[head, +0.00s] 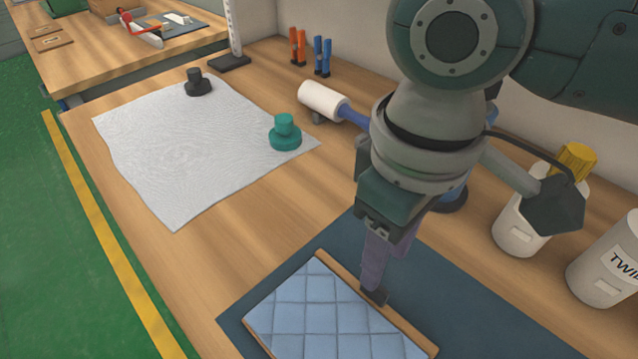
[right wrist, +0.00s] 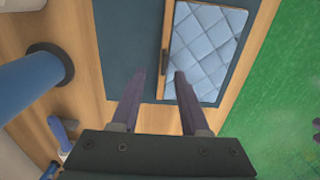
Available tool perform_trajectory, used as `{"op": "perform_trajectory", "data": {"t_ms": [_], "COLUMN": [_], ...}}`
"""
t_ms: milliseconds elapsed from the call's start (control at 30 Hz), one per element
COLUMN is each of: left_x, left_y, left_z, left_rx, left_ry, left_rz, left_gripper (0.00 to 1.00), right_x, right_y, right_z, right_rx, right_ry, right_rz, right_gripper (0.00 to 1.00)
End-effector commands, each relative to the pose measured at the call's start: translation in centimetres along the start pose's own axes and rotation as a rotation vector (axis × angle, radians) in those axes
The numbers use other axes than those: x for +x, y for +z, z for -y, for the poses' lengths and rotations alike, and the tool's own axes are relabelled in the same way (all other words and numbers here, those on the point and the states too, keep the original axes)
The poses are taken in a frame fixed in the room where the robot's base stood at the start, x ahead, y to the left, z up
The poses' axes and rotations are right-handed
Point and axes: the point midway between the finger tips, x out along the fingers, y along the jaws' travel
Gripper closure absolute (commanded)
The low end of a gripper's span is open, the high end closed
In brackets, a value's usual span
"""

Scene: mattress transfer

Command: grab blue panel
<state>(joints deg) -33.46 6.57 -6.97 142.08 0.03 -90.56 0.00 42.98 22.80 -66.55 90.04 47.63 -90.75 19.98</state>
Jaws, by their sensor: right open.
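The blue panel (head: 322,314) is a light-blue quilted pad with a wooden strip along one long edge. It lies on a dark blue mat (head: 241,318) at the bottom of the head view, partly cut off. It also shows in the right wrist view (right wrist: 206,48). My right gripper (head: 375,293) points down beside the wooden strip. In the right wrist view its fingers (right wrist: 159,80) are apart and empty, with the strip's line falling between the tips; I cannot tell the exact height.
A white sheet (head: 170,150) lies at the back left with a teal knob (head: 285,133) and a black knob (head: 197,83) on it. A roller (head: 322,100) and clamps (head: 322,57) stand behind. White containers (head: 520,225) stand at the right. Bare wood lies left of the mat.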

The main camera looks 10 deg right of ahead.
Motion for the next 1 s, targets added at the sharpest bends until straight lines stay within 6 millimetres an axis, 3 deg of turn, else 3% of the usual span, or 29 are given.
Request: {"op": "perform_trajectory", "data": {"t_ms": [333, 633, 1000], "left_x": [0.7, 0.7, 0.7], "left_y": [0.2, 0.1, 0.1], "left_z": [0.0, 0.2, 0.3], "left_rx": [-0.001, 0.004, 0.008], "left_ry": [0.0, -0.005, -0.01], "left_rz": [-0.001, -0.002, -0.003], "left_gripper": [0.5, 0.5, 0.5], "right_x": [4.8, 5.3, 5.3], "right_y": [0.2, 0.2, 0.2], "right_z": [0.7, 0.6, 0.6], "right_rx": [-0.002, -0.003, -0.002], "right_ry": [0.0, 0.001, 0.001], "right_rz": [0.001, -0.001, -0.002], "right_gripper": [0.55, 0.55, 0.95]}}
